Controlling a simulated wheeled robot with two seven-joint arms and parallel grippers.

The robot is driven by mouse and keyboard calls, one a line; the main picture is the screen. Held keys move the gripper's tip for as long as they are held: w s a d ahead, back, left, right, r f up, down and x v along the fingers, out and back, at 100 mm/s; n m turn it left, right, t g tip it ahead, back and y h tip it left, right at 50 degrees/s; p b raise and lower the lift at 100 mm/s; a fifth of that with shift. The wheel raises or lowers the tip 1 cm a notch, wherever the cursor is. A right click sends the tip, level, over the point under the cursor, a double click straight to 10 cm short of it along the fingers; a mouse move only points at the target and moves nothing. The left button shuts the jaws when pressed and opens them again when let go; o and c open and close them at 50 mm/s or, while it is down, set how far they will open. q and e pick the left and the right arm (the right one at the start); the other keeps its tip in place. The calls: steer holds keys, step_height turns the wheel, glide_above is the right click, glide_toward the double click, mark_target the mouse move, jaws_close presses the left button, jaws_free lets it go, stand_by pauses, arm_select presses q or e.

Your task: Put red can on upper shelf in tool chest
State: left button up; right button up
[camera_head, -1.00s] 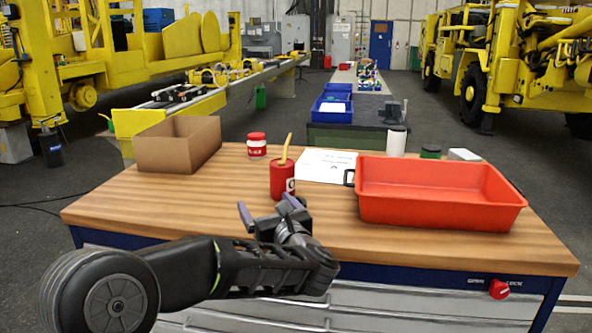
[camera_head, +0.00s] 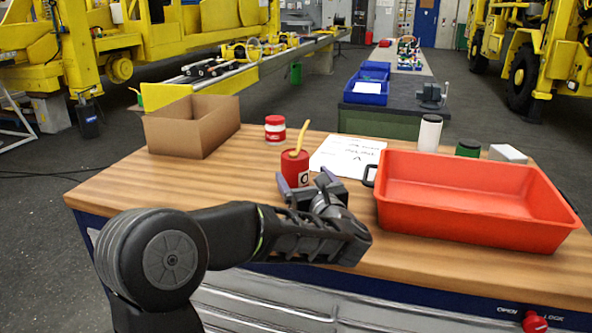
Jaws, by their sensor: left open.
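The red can (camera_head: 293,165) with a yellow spout stands upright on the wooden top (camera_head: 130,180) of the workbench. My left gripper (camera_head: 305,182) is open, at the near side of the can. One dark purple finger shows at the can's lower left and the other at its right. The gripper hides part of the can's lower side, and I cannot tell whether the fingers touch it. Under the wooden top is a blue-framed chest with grey drawer fronts (camera_head: 270,300); no open shelf shows. My right gripper is out of view.
A red-and-white jar (camera_head: 275,130) stands behind the can. A cardboard box (camera_head: 190,126) is left, and paper (camera_head: 347,153) lies behind right. A large red tray (camera_head: 475,232) fills the right side. A red knob (camera_head: 535,322) sits on the chest's front right.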

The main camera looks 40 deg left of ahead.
mark_target(299, 170)
arm_select(q)
steer(key=p+x, duration=0.1)
steer(key=x, duration=0.3)
steer(key=shift+w+a, duration=0.1)
steer(key=shift+a, duration=0.15)
steer(key=shift+w+a, duration=0.3)
steer(key=p+x, duration=0.2)
steer(key=x, duration=0.2)
steer(key=shift+w+a+p, duration=0.25)
steer(key=shift+a+p, duration=0.05)
steer(key=shift+p, duration=0.1)
steer(key=shift+w+a, duration=0.1)
steer(key=shift+a, duration=0.1)
steer(key=c, duration=1.9)
step_height(299, 170, up, 10)
steer(key=shift+r+b, duration=0.1)
steer(key=shift+b, duration=0.5)
